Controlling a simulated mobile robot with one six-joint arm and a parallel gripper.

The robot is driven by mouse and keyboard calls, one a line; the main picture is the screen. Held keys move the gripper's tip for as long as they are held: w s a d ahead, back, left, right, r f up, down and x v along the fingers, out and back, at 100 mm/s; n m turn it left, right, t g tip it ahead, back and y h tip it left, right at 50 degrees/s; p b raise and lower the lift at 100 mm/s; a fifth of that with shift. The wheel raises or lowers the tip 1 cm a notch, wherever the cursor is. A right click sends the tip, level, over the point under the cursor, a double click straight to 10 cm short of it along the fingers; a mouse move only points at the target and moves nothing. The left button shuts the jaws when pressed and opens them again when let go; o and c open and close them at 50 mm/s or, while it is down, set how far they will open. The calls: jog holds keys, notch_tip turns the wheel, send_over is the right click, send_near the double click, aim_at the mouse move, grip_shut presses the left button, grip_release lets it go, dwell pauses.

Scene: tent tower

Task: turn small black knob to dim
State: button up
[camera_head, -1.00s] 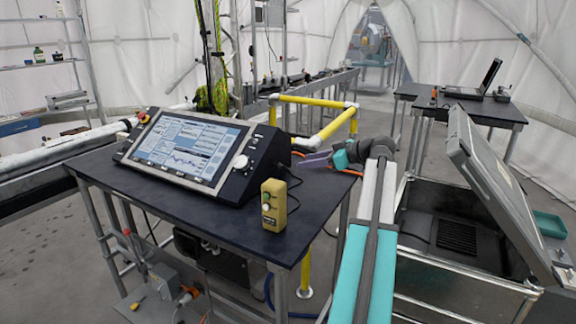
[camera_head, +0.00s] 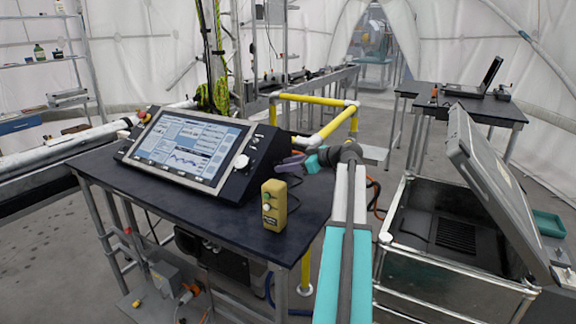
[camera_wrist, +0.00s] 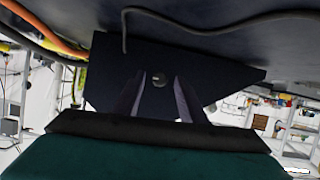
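The console (camera_head: 186,150) with a lit screen stands tilted on the dark table. Its dark side panel (camera_wrist: 115,75) fills the middle of the wrist view. A small round dark knob (camera_wrist: 160,80) with a lighter face sits on that panel. My gripper (camera_head: 284,167) is at the console's right side, its purple-grey fingers pointing at it. In the wrist view the fingers of my gripper (camera_wrist: 159,92) are apart, one on each side of the knob, with a gap to it. Whether the tips reach the panel, I cannot tell. The knob is hidden in the head view.
A yellow box with buttons (camera_head: 273,206) stands on the table's (camera_head: 230,225) front right, near my arm. A larger white knob (camera_head: 241,161) is on the console front. Yellow rails (camera_head: 312,101) stand behind. An open grey case (camera_head: 490,180) is at right. A cable (camera_wrist: 230,25) runs near the panel.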

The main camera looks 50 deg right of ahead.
grip_shut()
jog(key=shift+d+m, duration=0.1)
jog(key=shift+m, duration=0.2)
jog(key=shift+w+d+m+g+y, duration=0.1)
jog(key=shift+d+m+g+y, duration=0.05)
jog(key=shift+m+y, duration=0.4)
jog(key=shift+d+m+g+y, duration=0.1)
jog(key=shift+m+g+y, duration=0.05)
jog(key=shift+m+y, duration=0.4)
jog(key=m+y+p, duration=0.1)
jog(key=m+y, duration=0.1)
jog(key=m, duration=0.1)
jog(key=shift+d, duration=0.15)
jog(key=m, duration=0.1)
jog(key=m+y+p, duration=0.2)
jog(key=shift+d+f+m, duration=0.1)
jog(key=shift+f+m, duration=0.15)
jog(key=shift+m, duration=0.05)
jog(key=shift+f+m+t+y+p, duration=0.2)
jog(key=shift+m+t+y+p, duration=0.45)
jog(key=shift+m, duration=0.95)
